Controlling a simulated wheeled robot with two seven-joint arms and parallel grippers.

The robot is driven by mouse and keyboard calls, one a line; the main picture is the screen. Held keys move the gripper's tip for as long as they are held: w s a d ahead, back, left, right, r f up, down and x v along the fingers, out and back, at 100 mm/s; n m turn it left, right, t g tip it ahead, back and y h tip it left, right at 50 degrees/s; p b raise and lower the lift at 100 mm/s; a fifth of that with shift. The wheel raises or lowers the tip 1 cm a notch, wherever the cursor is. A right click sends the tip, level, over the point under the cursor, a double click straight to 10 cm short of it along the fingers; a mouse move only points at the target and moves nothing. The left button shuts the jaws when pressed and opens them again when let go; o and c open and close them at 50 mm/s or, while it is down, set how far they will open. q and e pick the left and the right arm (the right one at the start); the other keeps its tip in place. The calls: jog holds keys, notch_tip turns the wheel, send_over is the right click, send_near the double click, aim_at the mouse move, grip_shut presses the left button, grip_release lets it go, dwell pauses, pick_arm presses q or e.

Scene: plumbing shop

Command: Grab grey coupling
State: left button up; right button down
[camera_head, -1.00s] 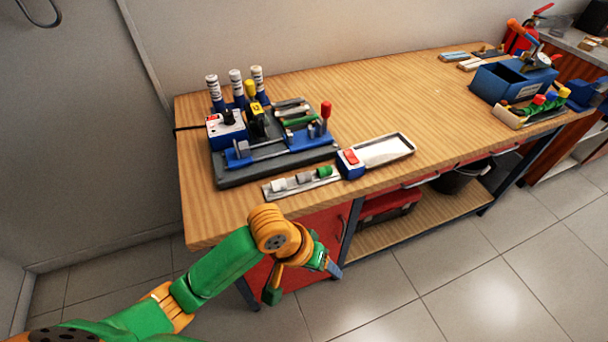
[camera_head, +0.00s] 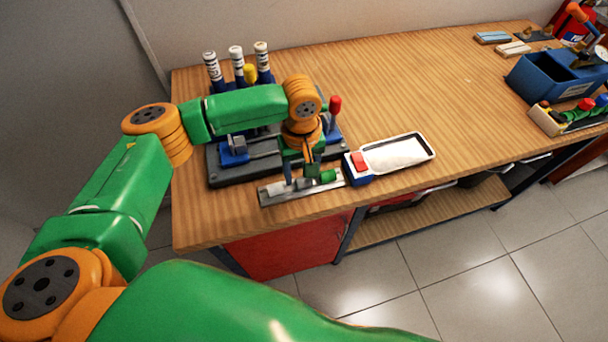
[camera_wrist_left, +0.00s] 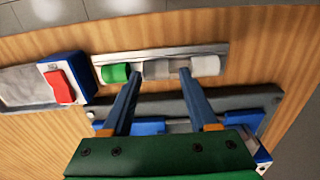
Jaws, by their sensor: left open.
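The grey coupling (camera_wrist_left: 158,69) lies in the middle of a shallow metal tray (camera_wrist_left: 150,52) at the bench's front edge. The green coupling (camera_wrist_left: 115,74) and the white coupling (camera_wrist_left: 206,65) lie on either side of it in the left wrist view. My left gripper (camera_wrist_left: 160,74) is open, its two blue fingertips on either side of the grey coupling, with no clear grip on it. In the head view the left gripper (camera_head: 301,180) points down over the tray, and its fingers partly hide the grey coupling. My right gripper is not in view.
A dark fixture board (camera_head: 222,172) with blue clamps stands just behind the tray. A blue box with a red switch and a white-bottomed tray (camera_head: 398,153) sit to the right. A blue bin (camera_head: 548,85) stands at the far right. The middle of the bench is clear.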

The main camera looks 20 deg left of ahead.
pick_arm(q)
jog(key=shift+s+f, duration=0.3)
jog(key=shift+f, duration=0.3)
jog(key=shift+w+f, duration=0.55)
jog(key=shift+w, duration=0.05)
jog(key=shift+w+f, duration=0.15)
jog(key=shift+w, duration=0.15)
jog(key=c, duration=0.4)
jog(key=shift+s, duration=0.25)
grip_shut()
jog(key=shift+r, duration=0.2)
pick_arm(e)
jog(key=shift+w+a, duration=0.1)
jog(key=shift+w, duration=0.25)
